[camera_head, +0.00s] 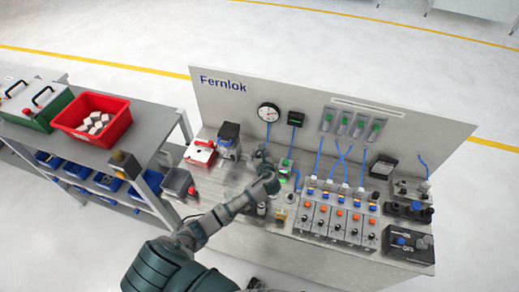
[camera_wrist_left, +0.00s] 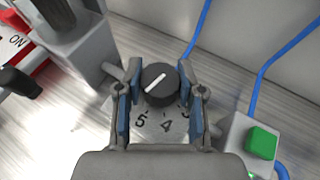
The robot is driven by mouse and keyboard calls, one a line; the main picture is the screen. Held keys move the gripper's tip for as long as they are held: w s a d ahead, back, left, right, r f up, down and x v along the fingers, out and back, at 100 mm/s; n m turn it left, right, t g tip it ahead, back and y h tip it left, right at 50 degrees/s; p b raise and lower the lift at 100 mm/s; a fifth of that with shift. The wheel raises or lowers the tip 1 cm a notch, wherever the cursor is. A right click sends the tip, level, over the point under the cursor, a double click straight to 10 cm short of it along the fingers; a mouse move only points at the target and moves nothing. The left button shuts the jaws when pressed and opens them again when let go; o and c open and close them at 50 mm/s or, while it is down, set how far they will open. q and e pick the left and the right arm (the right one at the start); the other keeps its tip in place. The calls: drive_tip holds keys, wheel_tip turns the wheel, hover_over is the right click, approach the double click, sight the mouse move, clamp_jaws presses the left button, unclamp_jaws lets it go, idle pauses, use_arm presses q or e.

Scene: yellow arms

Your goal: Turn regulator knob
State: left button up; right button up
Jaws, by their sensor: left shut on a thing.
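The regulator knob (camera_wrist_left: 159,84) is black and round with a white pointer line. In the head view my left gripper (camera_head: 268,168) reaches over the left part of the bench, and the knob is hidden there. My right gripper is not in view.
The bench (camera_head: 238,245) has a back panel (camera_head: 340,105) with a round gauge (camera_head: 269,112). A green button box (camera_wrist_left: 261,143) stands right of the gripper; a grey block (camera_wrist_left: 78,50) and red box (camera_head: 200,152) stand left. Blue tubes (camera_wrist_left: 262,82) rise close behind.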

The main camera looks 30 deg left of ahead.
use_arm(q)
drive_tip(key=n+g+y, duration=0.1)
drive_tip(key=n+g+y+p, duration=0.1)
drive_tip(key=shift+w+d+r+n, duration=0.1)
drive_tip(key=shift+r+n, duration=0.1)
drive_tip(key=shift+n, duration=0.2)
drive_tip(key=shift+f+n+g+y+p, duration=0.15)
drive_tip(key=shift+n+g+y+p, duration=0.15)
drive_tip(key=shift+n+g+y, duration=1)
drive_tip(key=shift+n+g+h, duration=0.4)
drive_tip(key=shift+n+g, duration=0.1)
drive_tip(key=shift+g, duration=0.2)
drive_tip(key=o, duration=1.2)
drive_tip(key=shift+c, duration=0.2)
drive_tip(key=v, duration=1.2)
drive_tip(key=shift+w+d+f, duration=0.1)
